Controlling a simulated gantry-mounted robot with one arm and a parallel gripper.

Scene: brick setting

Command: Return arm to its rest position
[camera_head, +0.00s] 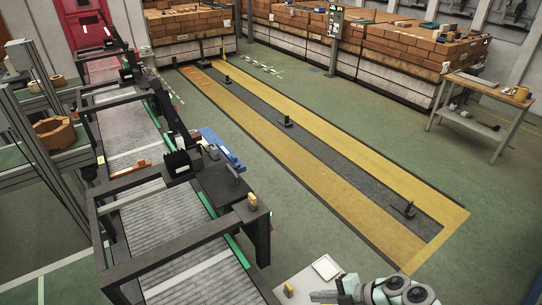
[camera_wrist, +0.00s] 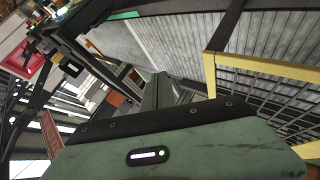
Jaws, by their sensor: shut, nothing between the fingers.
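My arm shows at the bottom edge of the head view, right of centre, with green and grey links. My gripper (camera_head: 322,296) points left there, low by a pale table, and is partly cut off by the frame edge. In the wrist view the green gripper body fills the bottom, and the grey fingers (camera_wrist: 165,92) stand together above its dark edge. The gripper is shut and empty.
A roller conveyor (camera_head: 185,218) with a dark frame runs up the left side. A pale table (camera_head: 305,280) with a white tray (camera_head: 326,267) is beside the gripper. Brick stacks (camera_head: 395,45) line the back. A wooden workbench (camera_head: 490,88) stands right. The green floor between is mostly clear.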

